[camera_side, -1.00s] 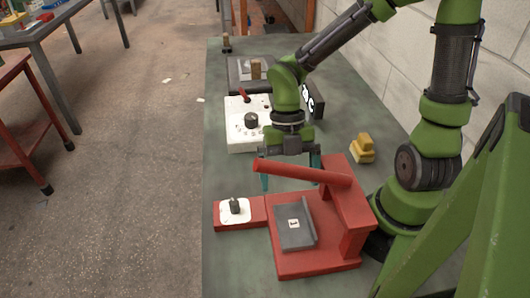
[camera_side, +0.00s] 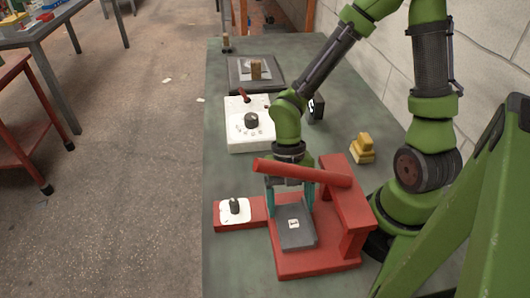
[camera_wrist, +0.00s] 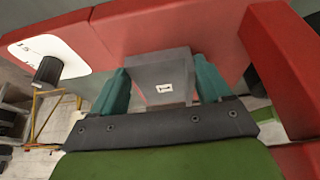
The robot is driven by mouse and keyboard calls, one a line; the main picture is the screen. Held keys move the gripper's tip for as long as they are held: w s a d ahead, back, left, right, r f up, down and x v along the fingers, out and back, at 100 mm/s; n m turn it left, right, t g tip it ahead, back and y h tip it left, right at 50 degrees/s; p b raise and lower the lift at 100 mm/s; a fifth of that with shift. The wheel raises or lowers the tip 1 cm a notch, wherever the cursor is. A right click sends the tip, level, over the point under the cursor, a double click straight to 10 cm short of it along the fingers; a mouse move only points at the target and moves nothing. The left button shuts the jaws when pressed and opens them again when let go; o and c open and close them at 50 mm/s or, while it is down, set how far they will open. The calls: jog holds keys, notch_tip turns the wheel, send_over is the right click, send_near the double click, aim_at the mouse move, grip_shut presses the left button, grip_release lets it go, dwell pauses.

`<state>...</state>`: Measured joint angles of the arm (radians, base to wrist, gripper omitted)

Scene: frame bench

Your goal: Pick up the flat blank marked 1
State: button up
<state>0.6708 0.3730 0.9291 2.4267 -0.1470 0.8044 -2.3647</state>
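The flat blank marked 1 (camera_side: 296,236) is a grey plate with a white label, lying on the base of the red press frame (camera_side: 318,262). My gripper (camera_side: 291,207) is low over the blank's far end, under the red bar, with its teal fingers spread. In the wrist view the blank (camera_wrist: 161,68) lies between the two fingers (camera_wrist: 163,88), with a finger near each side. I cannot tell whether the fingers touch it; a gap seems to show at each side.
The red bar (camera_side: 300,172) of the frame passes close in front of my gripper, and its post (camera_side: 345,210) stands right. A white dial plate with a knob (camera_side: 235,208) sits left. A white box (camera_side: 248,125), yellow blocks (camera_side: 361,149) and a black block (camera_side: 317,107) stand farther back.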

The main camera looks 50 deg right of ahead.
jog(key=c, duration=1.2)
jog(key=shift+r, duration=0.1)
